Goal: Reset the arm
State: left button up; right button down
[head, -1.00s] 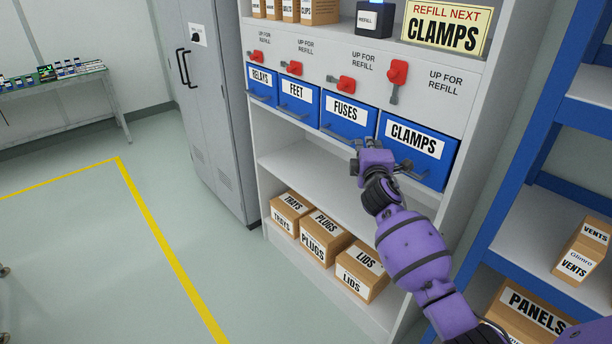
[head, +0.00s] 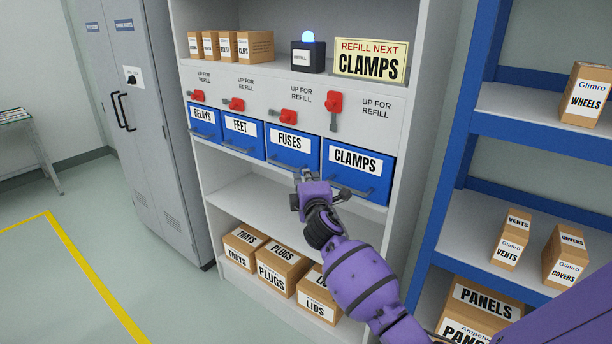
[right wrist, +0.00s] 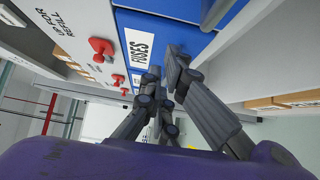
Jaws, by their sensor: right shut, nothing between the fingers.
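My right gripper (head: 318,182) is shut and empty. It is in front of the shelf unit, at the lower edge where the blue FUSES bin (head: 291,163) and the blue CLAMPS bin (head: 353,184) meet. In the right wrist view the closed fingers (right wrist: 166,82) overlap the face of the FUSES bin (right wrist: 165,22); I cannot tell whether they touch it. My right arm comes in from the lower right of the head view. My left gripper is not in view.
Red levers sit above the bins; the one above CLAMPS (head: 334,104) stands higher than the others. A sign (head: 371,62) reads REFILL NEXT CLAMPS beside a lit blue beacon (head: 308,37). Blue racking (head: 450,190) stands right. Open floor (head: 40,290) lies left.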

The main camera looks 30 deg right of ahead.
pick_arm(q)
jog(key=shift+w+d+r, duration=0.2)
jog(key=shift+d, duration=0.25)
pick_arm(e)
jog(key=v, duration=0.8)
jog(key=shift+s+d+f, duration=0.15)
jog(key=shift+s+f, duration=0.05)
jog(key=shift+s, duration=0.05)
